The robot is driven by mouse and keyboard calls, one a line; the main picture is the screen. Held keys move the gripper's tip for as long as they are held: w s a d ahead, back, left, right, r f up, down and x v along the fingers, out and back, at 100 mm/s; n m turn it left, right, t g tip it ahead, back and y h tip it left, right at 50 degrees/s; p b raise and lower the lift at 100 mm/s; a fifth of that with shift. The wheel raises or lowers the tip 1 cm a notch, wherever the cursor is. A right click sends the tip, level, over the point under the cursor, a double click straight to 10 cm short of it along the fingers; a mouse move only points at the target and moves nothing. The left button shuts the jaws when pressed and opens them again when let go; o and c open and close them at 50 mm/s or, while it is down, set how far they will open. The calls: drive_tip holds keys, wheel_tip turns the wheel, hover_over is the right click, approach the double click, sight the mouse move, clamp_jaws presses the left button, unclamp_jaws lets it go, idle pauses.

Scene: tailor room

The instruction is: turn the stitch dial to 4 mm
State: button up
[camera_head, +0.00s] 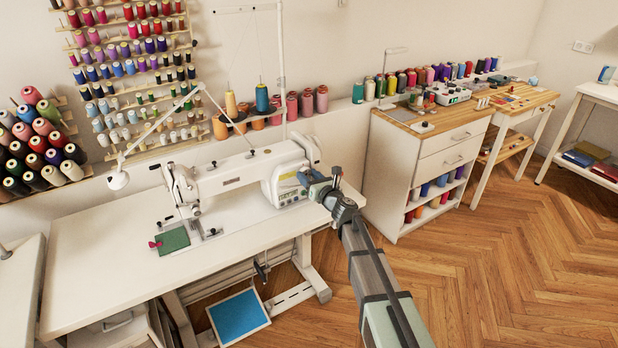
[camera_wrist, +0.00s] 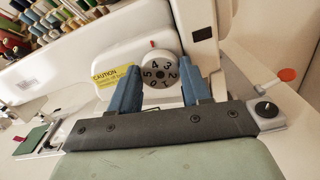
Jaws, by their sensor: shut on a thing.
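The stitch dial (camera_wrist: 160,78), a grey disc with black numerals, sits on the white sewing machine (camera_head: 236,175). In the wrist view a small red mark (camera_wrist: 152,44) stands above the dial. The 4 is the numeral nearest the mark, with 3 to its right and 5 to the left; exact alignment is hard to tell. My gripper (camera_wrist: 162,72) has one blue finger on each side of the dial and is shut on it. In the head view my gripper (camera_head: 318,180) is at the machine's right end and hides the dial.
A yellow caution label (camera_wrist: 114,77) is left of the dial. A green fabric piece (camera_head: 173,241) lies on the white table (camera_head: 100,285) near the needle. A wooden-topped cabinet (camera_head: 425,165) stands to the right. The floor in front of it is clear.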

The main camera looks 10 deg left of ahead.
drive_tip(key=shift+m, duration=0.5)
drive_tip(key=o, duration=0.8)
drive_tip(key=v, duration=1.4)
drive_tip(key=shift+w+a, duration=0.1)
